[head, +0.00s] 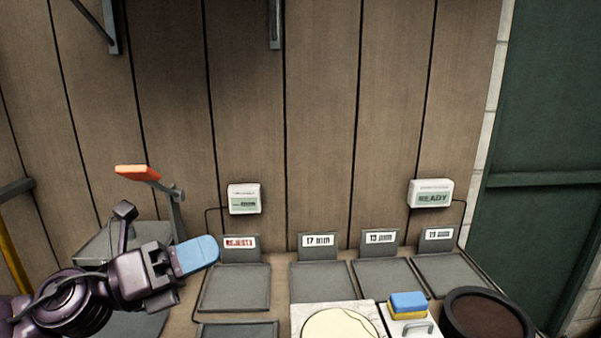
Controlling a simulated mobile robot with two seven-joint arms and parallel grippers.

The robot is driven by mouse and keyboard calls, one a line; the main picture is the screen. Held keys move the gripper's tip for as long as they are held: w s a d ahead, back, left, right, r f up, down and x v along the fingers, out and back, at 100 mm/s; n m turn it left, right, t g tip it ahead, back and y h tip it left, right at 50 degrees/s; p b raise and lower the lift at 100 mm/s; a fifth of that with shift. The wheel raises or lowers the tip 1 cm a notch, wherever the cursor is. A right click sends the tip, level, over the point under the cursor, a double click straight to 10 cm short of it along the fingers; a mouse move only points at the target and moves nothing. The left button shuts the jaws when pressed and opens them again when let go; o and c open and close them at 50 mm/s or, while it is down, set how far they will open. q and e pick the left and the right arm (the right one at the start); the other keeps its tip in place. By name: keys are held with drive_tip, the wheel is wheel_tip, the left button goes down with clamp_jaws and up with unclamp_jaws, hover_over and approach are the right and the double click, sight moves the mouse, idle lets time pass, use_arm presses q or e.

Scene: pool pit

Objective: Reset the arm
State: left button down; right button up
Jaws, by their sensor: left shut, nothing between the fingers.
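My left gripper (197,255) comes in from the lower left. Its blue fingertips are together and hold nothing. It is in front of the bench, by the tray marked REJECTS. A grey lever arm with an orange handle (137,173) rises behind and to the left of my gripper, its handle up and pointing left. My gripper is apart from the handle. The foot of the lever is partly hidden by my arm. My right gripper is not in view.
Dark trays stand in a row with labels behind them, including 17 mm (318,240). Two small displays hang on the plank wall; the right one (431,193) reads READY. A blue and yellow sponge (408,303), a pale round disc (340,325) and a dark round tub (487,315) fill the front right.

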use_arm(q)
drive_tip(key=a+f+n+t+y+p, duration=0.2)
drive_tip(key=a+f+n+t+y, duration=0.2)
drive_tip(key=a+f+n+y, duration=0.75)
drive_tip(key=f+n+t+y+p, duration=0.15)
drive_tip(key=f+n+t, duration=0.4)
drive_tip(key=n, duration=1.25)
drive_tip(key=s+a+f+n+g+y+p, duration=0.1)
drive_tip(key=s+f+n+g+y, duration=0.1)
drive_tip(key=s+f, duration=0.7)
drive_tip(key=s+a+f+n+g+y+p, duration=0.2)
drive_tip(key=s+f+n+g, duration=0.3)
drive_tip(key=s+f, duration=0.5)
drive_tip(key=s+n+y, duration=0.1)
drive_tip(key=s+n, duration=0.1)
drive_tip(key=s, duration=0.2)
drive_tip(key=shift+s, duration=0.4)
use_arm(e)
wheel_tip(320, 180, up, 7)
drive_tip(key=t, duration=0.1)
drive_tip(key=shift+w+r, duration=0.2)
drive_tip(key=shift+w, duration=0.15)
use_arm(q)
drive_tip(key=shift+f+n, duration=0.1)
drive_tip(key=shift+n, duration=0.15)
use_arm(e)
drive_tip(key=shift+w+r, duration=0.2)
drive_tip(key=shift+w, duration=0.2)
